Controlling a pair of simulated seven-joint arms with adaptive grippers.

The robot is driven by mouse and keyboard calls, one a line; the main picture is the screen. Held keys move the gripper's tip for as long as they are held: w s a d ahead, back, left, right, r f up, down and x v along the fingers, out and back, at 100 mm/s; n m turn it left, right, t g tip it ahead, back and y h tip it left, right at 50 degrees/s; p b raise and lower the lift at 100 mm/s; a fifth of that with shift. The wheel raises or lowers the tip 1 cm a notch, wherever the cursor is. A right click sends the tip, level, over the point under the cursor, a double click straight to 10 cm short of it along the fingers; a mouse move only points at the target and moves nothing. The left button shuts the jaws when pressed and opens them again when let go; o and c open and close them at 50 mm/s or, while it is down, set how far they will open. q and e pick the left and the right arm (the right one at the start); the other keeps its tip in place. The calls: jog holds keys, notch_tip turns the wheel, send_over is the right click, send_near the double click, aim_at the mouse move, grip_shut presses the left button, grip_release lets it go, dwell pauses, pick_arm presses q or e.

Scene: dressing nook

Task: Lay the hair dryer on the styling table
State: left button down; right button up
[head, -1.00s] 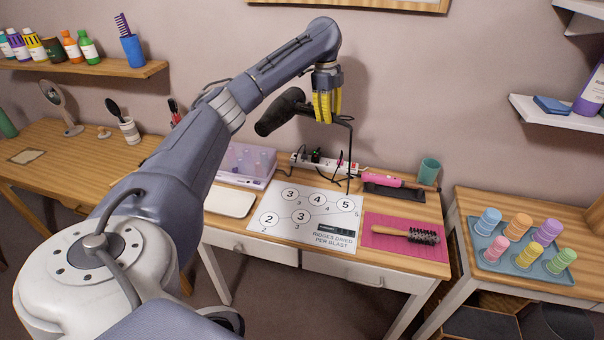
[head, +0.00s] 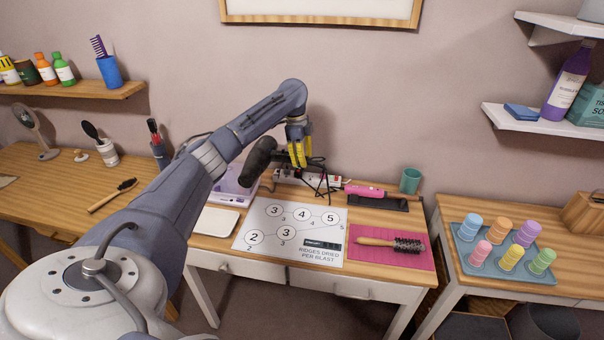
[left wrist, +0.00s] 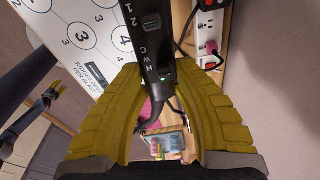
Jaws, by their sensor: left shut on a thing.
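The black hair dryer (head: 260,158) hangs in the air above the back of the styling table (head: 375,272). My left gripper (head: 300,158), with yellow fingers, is shut on its handle. In the left wrist view the handle (left wrist: 152,42), with its switches, sits between the yellow fingers (left wrist: 150,115). The dryer's barrel points left and toward the camera in the head view. Its cord hangs down near the power strip (head: 308,178). My right gripper is not in the head view.
A white numbered sheet (head: 278,247) covers the table's middle. A round brush (head: 395,243) lies on a pink mat (head: 418,262). A pink styling iron (head: 365,191) and a teal cup (head: 410,181) are at the back right.

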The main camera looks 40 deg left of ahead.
pick_arm(q)
notch_tip(320, 180, down, 6)
dwell(0.7)
jog(key=shift+f, duration=0.65)
jog(key=c, duration=1.1)
grip_release()
jog(key=r, duration=0.8)
jog(key=s+a+r, duration=0.1)
jog(key=r, duration=0.4)
